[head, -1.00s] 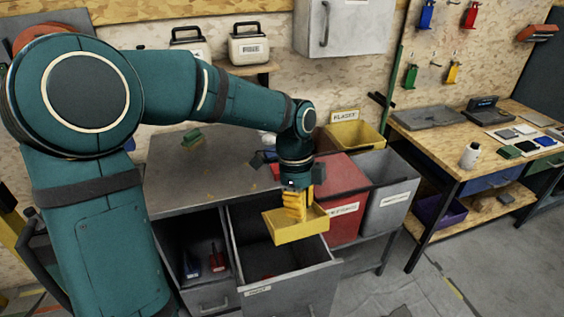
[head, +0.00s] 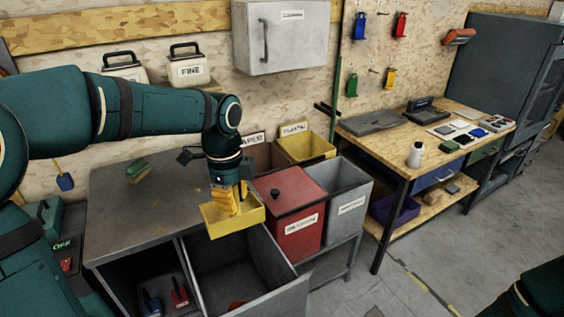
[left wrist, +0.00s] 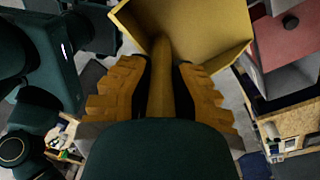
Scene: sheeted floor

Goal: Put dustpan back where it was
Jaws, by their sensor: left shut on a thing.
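The yellow dustpan (head: 233,220) hangs below my left gripper (head: 232,194), over the back edge of the open grey drawer (head: 283,262) in the head view. My left gripper is shut on its handle. In the left wrist view the handle (left wrist: 161,80) runs between the two orange ridged fingers, and the pan (left wrist: 195,30) opens beyond them. Small blue (head: 360,26), red (head: 400,24), green (head: 352,83) and yellow (head: 389,78) items hang on the wall board. My right gripper is out of view; only part of my right arm shows at the lower right.
A red bin (head: 290,222), a grey bin (head: 340,190) and a yellow bin (head: 305,146) stand right of the drawer. The grey worktop (head: 125,215) is mostly clear, with a green-topped block (head: 138,170). A wooden table (head: 440,146) stands at right, with open floor before it.

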